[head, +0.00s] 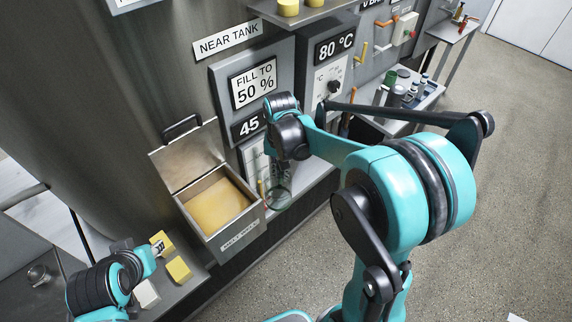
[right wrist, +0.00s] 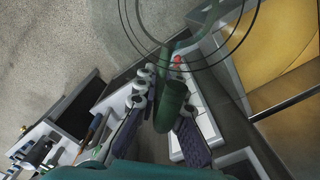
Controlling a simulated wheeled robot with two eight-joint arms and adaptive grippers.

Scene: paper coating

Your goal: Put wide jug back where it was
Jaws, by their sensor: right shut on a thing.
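The wide jug (head: 279,193) is clear glass with a greenish tint, beside the open box of yellow material in the head view. In the right wrist view its round rims show as thin dark circles, with a green handle (right wrist: 171,105) below them. My right gripper (right wrist: 165,130) has a finger on each side of that handle and is shut on it. In the head view its fingers are mostly hidden by my wrist. I cannot tell whether the jug touches the ledge. My left gripper (head: 150,252) is at the lower left, close to yellow blocks; its opening is unclear.
The open box (head: 243,232) with its lid (head: 188,155) raised stands left of the jug. Yellow blocks (head: 179,269) lie on the left bench. A metal ledge (head: 318,172) runs along the tank. A side shelf (head: 425,100) holds bottles.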

